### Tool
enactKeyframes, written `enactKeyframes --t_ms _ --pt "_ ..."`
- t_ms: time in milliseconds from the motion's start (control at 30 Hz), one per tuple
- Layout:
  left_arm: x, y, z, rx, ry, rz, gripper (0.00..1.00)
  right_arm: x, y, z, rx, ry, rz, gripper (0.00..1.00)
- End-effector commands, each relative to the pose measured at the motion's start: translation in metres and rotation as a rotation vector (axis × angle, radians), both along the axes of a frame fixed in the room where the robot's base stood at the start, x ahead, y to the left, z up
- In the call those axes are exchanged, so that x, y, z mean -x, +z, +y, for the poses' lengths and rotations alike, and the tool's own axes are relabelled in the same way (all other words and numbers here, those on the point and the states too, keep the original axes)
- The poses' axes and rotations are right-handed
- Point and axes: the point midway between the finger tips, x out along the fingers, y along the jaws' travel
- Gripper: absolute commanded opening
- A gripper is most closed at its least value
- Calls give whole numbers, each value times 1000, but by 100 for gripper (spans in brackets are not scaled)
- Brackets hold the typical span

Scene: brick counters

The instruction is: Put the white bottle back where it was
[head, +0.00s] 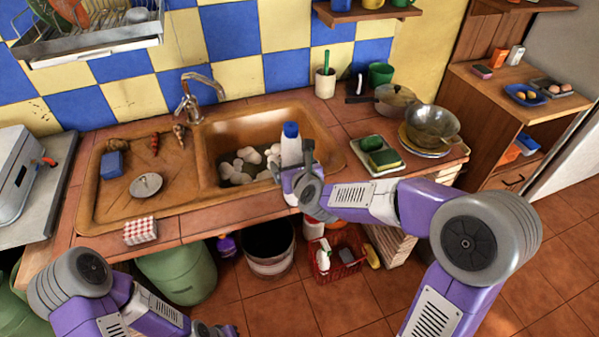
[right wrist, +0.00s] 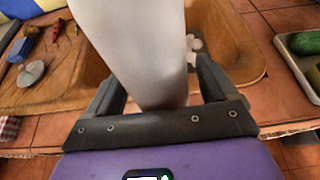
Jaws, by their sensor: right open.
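The white bottle (head: 291,150) with a blue cap is upright at the front edge of the sink. My right gripper (head: 292,180) is at its lower part, with the jaws open. In the right wrist view the white bottle (right wrist: 140,45) stands between the two fingers of my right gripper (right wrist: 158,95). The gripper hides its base in the head view, so I cannot tell what it rests on. My left gripper (head: 215,330) is at the bottom edge of the head view, dark and partly cut off; its jaws are unclear.
The sink basin (head: 258,120) holds several pale round things. A tray (head: 367,160) with a sponge is to the right, near a metal bowl (head: 432,124). A checkered cloth (head: 140,231) lies on the front edge. A red basket (head: 338,255) and bucket (head: 268,262) stand below.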

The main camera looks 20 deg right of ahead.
Motion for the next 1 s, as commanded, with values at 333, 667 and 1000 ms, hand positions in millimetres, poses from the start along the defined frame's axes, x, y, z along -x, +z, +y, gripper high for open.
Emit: enactKeyframes --t_ms 333,667,1000 --pt "0 11 0 0 0 0 0 62 30 -2 0 1 -3 86" --pt "0 21 0 0 0 0 0 104 47 -3 2 1 -2 86" --pt "0 21 0 0 0 0 0 108 32 -2 77 42 33 86"
